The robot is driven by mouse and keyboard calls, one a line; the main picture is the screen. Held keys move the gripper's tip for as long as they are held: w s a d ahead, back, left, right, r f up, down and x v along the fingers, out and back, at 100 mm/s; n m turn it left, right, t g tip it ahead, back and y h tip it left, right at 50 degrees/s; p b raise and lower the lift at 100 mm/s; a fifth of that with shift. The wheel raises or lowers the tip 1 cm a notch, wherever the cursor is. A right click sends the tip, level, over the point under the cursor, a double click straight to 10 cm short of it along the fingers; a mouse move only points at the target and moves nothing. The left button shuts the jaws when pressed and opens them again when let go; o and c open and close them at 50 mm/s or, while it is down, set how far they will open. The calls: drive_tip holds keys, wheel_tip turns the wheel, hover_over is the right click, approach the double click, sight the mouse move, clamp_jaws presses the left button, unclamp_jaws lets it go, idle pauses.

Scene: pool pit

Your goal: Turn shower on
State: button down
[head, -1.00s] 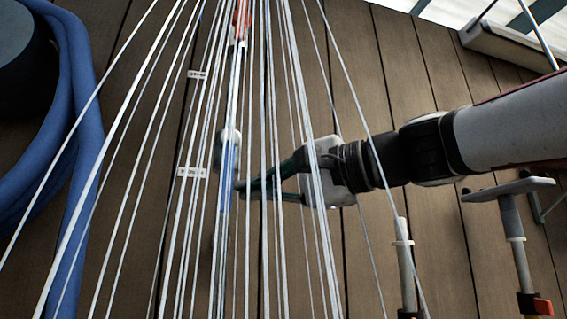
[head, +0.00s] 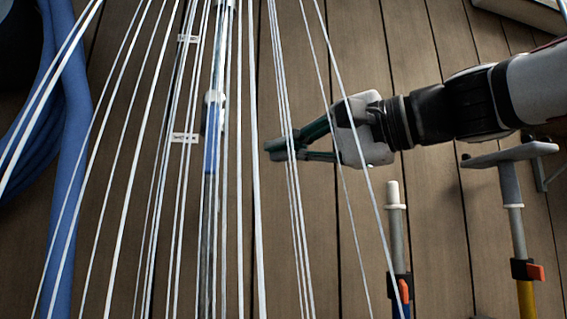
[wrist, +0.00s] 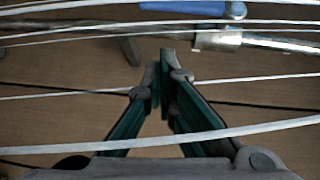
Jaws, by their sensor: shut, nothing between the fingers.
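A metal shower pipe (head: 206,225) runs up the wooden wall, with a blue lever (head: 211,142) lying along it. The wrist view shows the blue lever (wrist: 195,8) at the top edge, partly cut off, beside a metal fitting (wrist: 217,40). Many thin white streaks (head: 256,200) fan down in front of the pipe. They look like water jets, though I cannot be sure they are not cords. My gripper (head: 275,150) is to the right of the lever, apart from it. Its fingers (wrist: 163,85) are shut and empty in the wrist view.
A thick blue hose (head: 76,150) is coiled at the left. White labels (head: 184,137) are on the wall left of the pipe.

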drive_tip(key=v, duration=0.6)
drive_tip(key=shift+s+d+f, duration=0.15)
drive_tip(key=shift+s+d, duration=0.05)
drive_tip(key=shift+d, duration=0.2)
drive_tip(key=s+d+f+n+g+h, duration=0.15)
drive_tip(key=s+f+h, duration=0.3)
drive_tip(key=f, duration=0.95)
drive_tip(key=s+d+f+n+g+h, duration=0.1)
drive_tip(key=s+d+f+g+h, duration=0.3)
drive_tip(key=f, duration=0.9)
drive_tip(key=s+d+f+n+g+h+p, duration=0.1)
drive_tip(key=s+d+f+h, duration=0.35)
drive_tip(key=s+f, duration=0.35)
drive_tip(key=s+d+f+n+g+h, duration=0.1)
drive_tip(key=s+d+f+h, duration=0.2)
drive_tip(key=s+d+f, duration=0.45)
wheel_tip(320, 180, up, 20)
drive_tip(key=w+a+t+p, duration=0.2)
drive_tip(key=t+p, duration=0.1)
drive_tip(key=p, duration=1.6)
drive_tip(key=shift+a+f+y, duration=0.2)
drive_tip(key=shift+y, duration=0.2)
